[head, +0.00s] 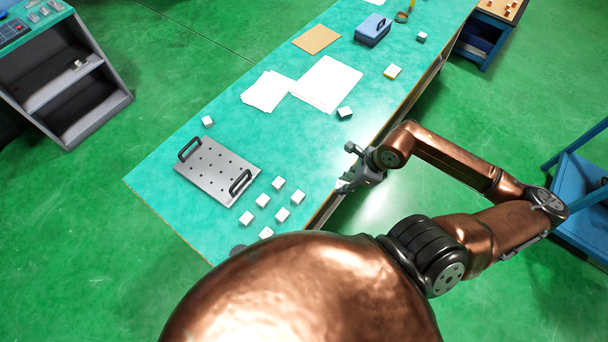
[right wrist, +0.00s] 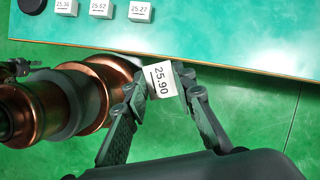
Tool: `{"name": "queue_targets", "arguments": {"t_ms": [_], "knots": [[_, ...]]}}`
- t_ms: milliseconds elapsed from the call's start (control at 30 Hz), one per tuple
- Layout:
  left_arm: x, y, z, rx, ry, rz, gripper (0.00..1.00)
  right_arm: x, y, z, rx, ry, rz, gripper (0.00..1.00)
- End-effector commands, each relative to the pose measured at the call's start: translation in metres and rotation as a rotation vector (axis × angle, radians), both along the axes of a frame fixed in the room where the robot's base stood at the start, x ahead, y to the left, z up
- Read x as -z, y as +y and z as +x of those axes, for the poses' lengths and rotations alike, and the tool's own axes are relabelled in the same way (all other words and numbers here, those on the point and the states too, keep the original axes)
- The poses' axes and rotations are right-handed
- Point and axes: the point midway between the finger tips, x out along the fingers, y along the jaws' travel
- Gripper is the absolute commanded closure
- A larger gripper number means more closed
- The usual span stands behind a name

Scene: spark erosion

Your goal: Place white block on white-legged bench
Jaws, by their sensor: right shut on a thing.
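My right gripper (head: 349,181) is shut on a white block (right wrist: 160,81) marked 25.90. In the head view the gripper is beside the long right edge of this bench (head: 225,120), and the held block is mostly hidden. The bench's legs cannot be made out, so I cannot tell if they are white.
Several other white blocks (head: 278,183) stand on the bench near a metal plate with handles (head: 217,170). White papers (head: 327,84), a dark-sided block (head: 345,112) and a blue box (head: 373,29) lie farther along. A blue cart (head: 580,205) stands at right.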

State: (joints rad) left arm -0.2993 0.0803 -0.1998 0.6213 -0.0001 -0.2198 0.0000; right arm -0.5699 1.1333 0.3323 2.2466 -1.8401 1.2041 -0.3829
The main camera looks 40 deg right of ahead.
Motion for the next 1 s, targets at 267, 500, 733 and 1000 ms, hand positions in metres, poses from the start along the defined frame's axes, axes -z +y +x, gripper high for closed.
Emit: {"name": "queue_targets", "arguments": {"t_ms": [267, 500, 733, 1000], "knots": [[0.002, 0.0, -0.001, 0.0, 0.002, 0.0, 0.6, 0.019, 0.009, 0.05, -0.001, -0.006, 0.002, 1.0], [0.002, 0.0, -0.002, 0.0, 0.003, -0.001, 0.6, 0.05, 0.016, 0.09, 0.002, -0.002, 0.004, 1.0], [0.002, 0.0, -0.002, 0.0, 0.003, -0.001, 0.6, 0.079, 0.02, 0.113, 0.0, -0.002, 0.001, 1.0], [0.0, 0.0, -0.002, 0.0, 0.003, -0.001, 0.6, 0.104, 0.023, 0.124, 0.003, 0.002, 0.004, 1.0]]}}
